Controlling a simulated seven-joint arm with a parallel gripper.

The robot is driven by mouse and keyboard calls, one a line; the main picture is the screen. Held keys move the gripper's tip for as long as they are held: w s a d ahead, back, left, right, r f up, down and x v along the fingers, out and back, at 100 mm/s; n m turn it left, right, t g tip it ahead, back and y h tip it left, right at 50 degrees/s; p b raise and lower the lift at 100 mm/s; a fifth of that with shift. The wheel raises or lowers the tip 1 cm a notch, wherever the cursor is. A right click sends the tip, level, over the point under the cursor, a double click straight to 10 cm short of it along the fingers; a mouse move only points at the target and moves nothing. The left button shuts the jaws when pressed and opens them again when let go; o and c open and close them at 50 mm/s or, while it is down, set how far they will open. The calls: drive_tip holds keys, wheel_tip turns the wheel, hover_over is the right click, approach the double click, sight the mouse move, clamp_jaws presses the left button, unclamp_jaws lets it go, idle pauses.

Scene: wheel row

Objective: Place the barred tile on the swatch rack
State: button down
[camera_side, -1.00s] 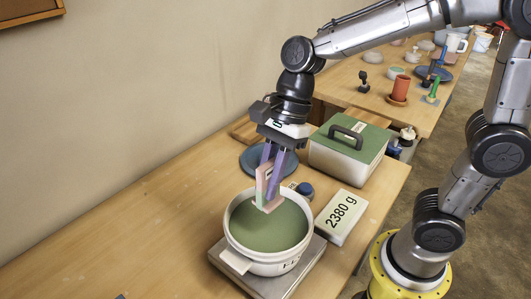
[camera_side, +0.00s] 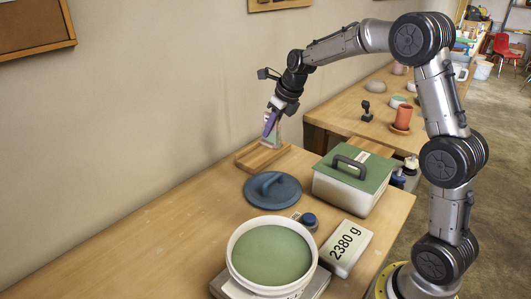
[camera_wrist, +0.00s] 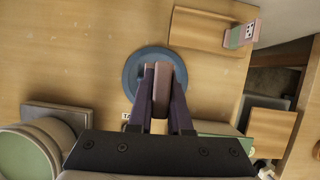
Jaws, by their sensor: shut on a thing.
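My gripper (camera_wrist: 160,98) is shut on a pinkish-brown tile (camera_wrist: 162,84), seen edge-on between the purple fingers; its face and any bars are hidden. In the side view my gripper (camera_side: 270,124) is at the back of the table, above or close to the wooden swatch rack (camera_side: 254,160). The rack also shows in the wrist view (camera_wrist: 195,32). A pale tile with pink and dark marks (camera_wrist: 240,35) stands at the rack's right end there. In the side view, a pale greenish shape beside the fingers overlaps the rack; I cannot tell which tile it is.
A blue lid (camera_side: 285,191) lies in front of the rack. A white pot of green liquid (camera_side: 240,272) stands on a scale. The table's left is clear.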

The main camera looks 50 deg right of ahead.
drive_tip(key=shift+m, duration=0.4)
drive_tip(key=w+d+f, duration=0.2)
drive_tip(key=w+f, duration=0.1)
drive_tip(key=w, duration=0.1)
drive_tip(key=w+d+f, duration=0.2)
drive_tip(key=w+f, duration=0.2)
drive_tip(key=w+d+f, duration=0.3)
drive_tip(key=w, duration=0.1)
drive_tip(key=shift+d+f, duration=0.1)
drive_tip(key=shift+f, duration=0.1)
drive_tip(key=shift+w+d+f, duration=0.1)
drive_tip(key=shift+w+f, duration=0.1)
drive_tip(key=shift+f, duration=0.1)
drive_tip(key=shift+w+f, duration=0.1)
drive_tip(key=shift+f, duration=1.55)
drive_tip(key=shift+f, duration=0.15)
drive_tip(key=c, duration=0.8)
unclamp_jaws()
drive_tip(key=shift+c, duration=0.2)
